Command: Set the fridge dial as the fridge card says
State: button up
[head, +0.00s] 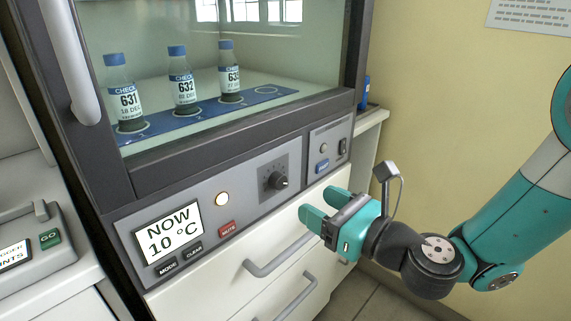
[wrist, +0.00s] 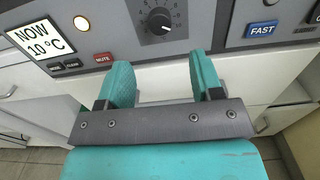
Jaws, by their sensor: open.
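The fridge dial (head: 277,181) is a dark round knob on a grey square plate in the fridge's front panel. The display (head: 169,232) reads "NOW 10 °C", and shows in the wrist view too (wrist: 38,39). My gripper (head: 322,214) is open and empty, in front of the panel, below and right of the dial, apart from it. In the wrist view its fingers (wrist: 163,82) point toward the panel below the dial. No card is identifiable as the fridge card.
A lit round lamp (head: 222,199), red MUTE button (head: 227,229), MODE and CLEAR buttons and a blue FAST button (head: 322,166) share the panel. Drawer handles (head: 281,257) stick out below. Bottles (head: 184,82) stand behind the glass. A printed sheet (head: 531,14) hangs on the wall.

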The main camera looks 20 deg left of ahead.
aim_at(282, 184)
jog(key=p+x, duration=0.2)
jog(key=p, duration=0.2)
jog(key=r+p+x, duration=0.1)
jog(key=p+x, duration=0.1)
jog(key=p, duration=0.2)
jog(key=shift+w+a, duration=0.25)
jog(key=shift+a, duration=0.1)
jog(key=a+p, duration=0.1)
jog(key=p, duration=0.2)
jog(key=shift+f+p, duration=0.2)
jog(key=shift+p, duration=0.2)
jog(key=shift+f+x, duration=0.15)
jog(key=shift+x, duration=0.55)
jog(key=shift+f+x, duration=0.15)
jog(key=shift+x, duration=0.6)
jog(key=shift+w, duration=0.1)
jog(key=c, duration=0.9)
